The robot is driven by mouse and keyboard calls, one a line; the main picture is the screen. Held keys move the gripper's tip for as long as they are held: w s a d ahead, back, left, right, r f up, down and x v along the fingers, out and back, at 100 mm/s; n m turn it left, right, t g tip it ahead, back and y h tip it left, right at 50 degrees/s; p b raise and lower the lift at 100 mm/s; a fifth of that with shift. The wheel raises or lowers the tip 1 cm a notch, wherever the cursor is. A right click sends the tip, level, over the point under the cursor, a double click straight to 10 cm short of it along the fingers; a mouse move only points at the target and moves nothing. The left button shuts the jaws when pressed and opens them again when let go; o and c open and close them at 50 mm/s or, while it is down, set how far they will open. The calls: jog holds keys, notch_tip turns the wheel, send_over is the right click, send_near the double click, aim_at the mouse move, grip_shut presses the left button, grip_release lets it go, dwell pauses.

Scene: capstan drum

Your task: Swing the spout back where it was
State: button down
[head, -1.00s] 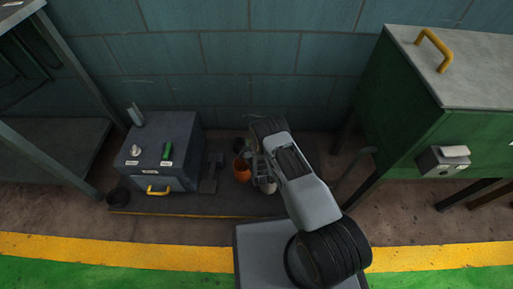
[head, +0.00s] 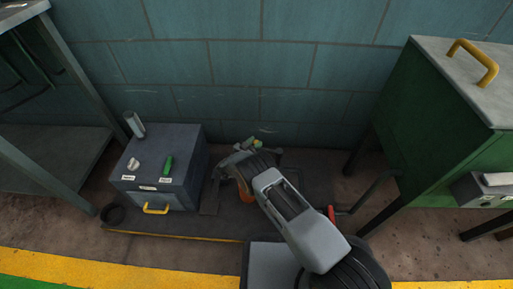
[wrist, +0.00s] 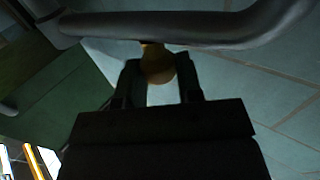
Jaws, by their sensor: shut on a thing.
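In the wrist view, my gripper (wrist: 158,70) is shut on a rounded yellow-brown knob (wrist: 157,60). The knob hangs from a grey curved pipe, which looks like the spout (wrist: 205,26). The pipe crosses the top of the picture and bends up at the right. In the head view, my gripper (head: 244,149) is small and partly hidden by my own arm, above the back of the dark base plate. A small yellow-green piece (head: 257,143) shows beside it. The spout's outline cannot be made out clearly there.
A dark box (head: 175,178) with a yellow handle and green switch stands at left. A green cabinet (head: 433,125) stands right. A red piece (head: 331,213) shows beside my arm.

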jog(key=shift+w+d+m+g+h, duration=0.15)
jog(key=shift+w+m+g+h, duration=0.65)
jog(key=shift+h, duration=0.2)
jog(key=shift+w+d, duration=0.1)
jog(key=shift+w, duration=0.05)
jog(key=c, duration=1.2)
grip_release()
jog(key=shift+o, duration=0.8)
jog(key=shift+w+d+g, duration=0.1)
jog(key=shift+d+g, duration=0.1)
jog(key=shift+g, duration=0.1)
jog(key=shift+o, duration=1.2)
jog(key=shift+a, duration=0.15)
jog(key=p+v, duration=0.1)
jog(key=v, duration=1.3)
jog(key=shift+f+p, duration=0.2)
jog(key=shift+p, duration=0.1)
